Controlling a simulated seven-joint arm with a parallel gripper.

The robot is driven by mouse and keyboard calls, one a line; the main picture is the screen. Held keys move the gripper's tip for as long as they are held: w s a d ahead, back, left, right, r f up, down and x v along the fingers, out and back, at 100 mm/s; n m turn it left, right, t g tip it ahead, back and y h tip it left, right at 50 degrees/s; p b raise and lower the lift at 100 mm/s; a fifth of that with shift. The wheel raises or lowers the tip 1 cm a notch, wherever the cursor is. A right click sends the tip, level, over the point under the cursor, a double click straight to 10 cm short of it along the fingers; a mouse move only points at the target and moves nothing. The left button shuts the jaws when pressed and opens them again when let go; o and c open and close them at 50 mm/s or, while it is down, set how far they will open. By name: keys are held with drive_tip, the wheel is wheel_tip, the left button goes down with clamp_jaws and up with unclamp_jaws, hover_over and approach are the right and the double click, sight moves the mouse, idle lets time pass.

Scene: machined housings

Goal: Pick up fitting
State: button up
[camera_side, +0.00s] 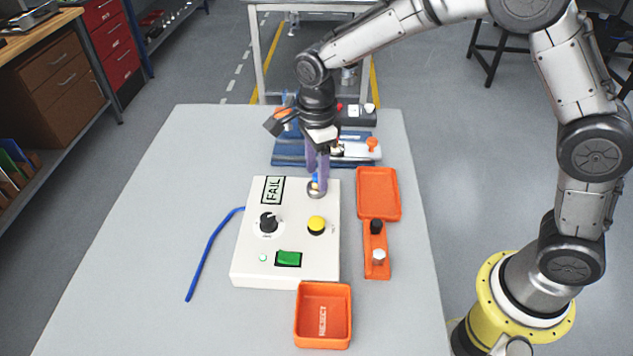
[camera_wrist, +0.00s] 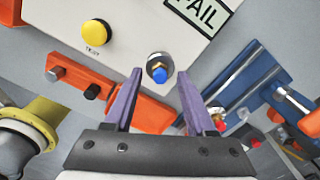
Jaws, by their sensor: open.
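The fitting (camera_wrist: 158,73) appears as a small blue-capped metal piece seated in a round metal port on the white test box. In the side view the fitting (camera_side: 316,179) is mostly hidden by my fingers at the box's far right corner. My gripper (camera_wrist: 160,74) is open, with one purple finger on either side of the fitting in the wrist view and a gap to each. In the side view my gripper (camera_side: 318,184) points down at the port, its tips close to the fitting. Contact cannot be made out.
The test box (camera_side: 250,235) shows FAIL and carries a black knob, yellow button (camera_side: 316,225) and green switch. An empty orange tray (camera_side: 378,193) and an orange holder (camera_side: 376,242) stand right. A reject bin (camera_side: 323,340) stands in front, a blue fixture (camera_side: 290,160) behind, a blue cable (camera_side: 210,250) left.

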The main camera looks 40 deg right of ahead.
clamp_jaws()
drive_tip(key=shift+r, duration=0.2)
idle(0.4)
drive_tip(key=shift+r, duration=0.6)
drive_tip(key=s+d+r, duration=0.4)
drive_tip(key=s+r, duration=0.7)
drive_tip(key=s, duration=0.2)
drive_tip(key=shift+s+r, duration=0.2)
drive_tip(key=shift+r, duration=0.05)
drive_tip(key=shift+w, duration=0.1)
